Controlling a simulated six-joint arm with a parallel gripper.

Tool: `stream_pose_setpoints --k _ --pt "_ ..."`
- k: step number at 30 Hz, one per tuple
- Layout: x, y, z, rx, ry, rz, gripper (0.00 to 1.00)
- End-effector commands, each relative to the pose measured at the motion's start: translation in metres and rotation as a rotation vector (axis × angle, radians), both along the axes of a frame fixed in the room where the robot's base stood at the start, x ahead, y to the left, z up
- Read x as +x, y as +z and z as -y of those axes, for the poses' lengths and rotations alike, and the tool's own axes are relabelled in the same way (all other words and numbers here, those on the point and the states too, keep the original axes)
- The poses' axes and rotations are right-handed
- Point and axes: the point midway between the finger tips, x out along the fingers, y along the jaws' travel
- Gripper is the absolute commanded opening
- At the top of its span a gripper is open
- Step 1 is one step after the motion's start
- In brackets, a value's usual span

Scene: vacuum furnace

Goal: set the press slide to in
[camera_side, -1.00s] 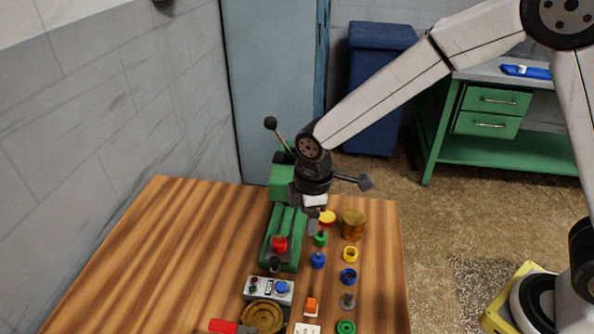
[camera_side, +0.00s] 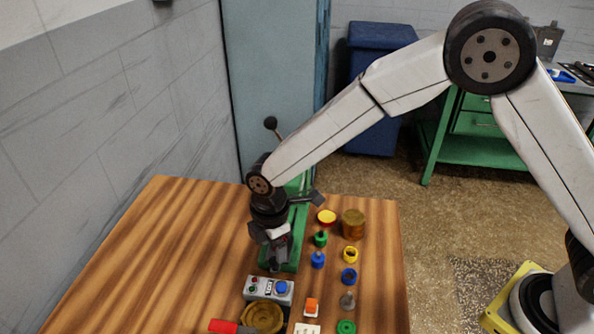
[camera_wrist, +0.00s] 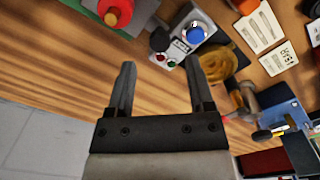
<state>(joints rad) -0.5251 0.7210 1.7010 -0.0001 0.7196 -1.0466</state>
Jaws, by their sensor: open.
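The green press (camera_side: 297,220) stands near the back of the table, partly hidden behind my arm. Its green base and a red round part (camera_wrist: 115,10) show at the top left of the wrist view. A black knob (camera_wrist: 158,40), apparently the slide's handle, sticks out from the press's front end. My gripper (camera_wrist: 160,66) is open and empty. In the wrist view the black knob appears between and just beyond the fingertips. In the side view my gripper (camera_side: 272,258) is low over the press's front end and hides the slide, so contact cannot be told.
A grey control box (camera_side: 268,288) with a blue button is close in front of the press. A brown round dish (camera_side: 262,317) and a red handle (camera_side: 223,326) lie nearer. Several coloured pegs and rings stand to the right. The table's left side is clear.

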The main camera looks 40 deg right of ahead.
Motion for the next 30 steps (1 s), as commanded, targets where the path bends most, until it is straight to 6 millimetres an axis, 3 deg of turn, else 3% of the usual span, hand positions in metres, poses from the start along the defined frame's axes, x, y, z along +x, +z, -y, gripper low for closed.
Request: stream_pose_setpoints --k 12,25,30 --pt "0.0 -0.045 0.0 -0.001 -0.001 -0.001 0.68" --pt "0.0 -0.052 0.0 0.0 -0.001 0.001 0.68" --pt "0.0 -0.052 0.0 0.0 -0.001 0.001 0.14"
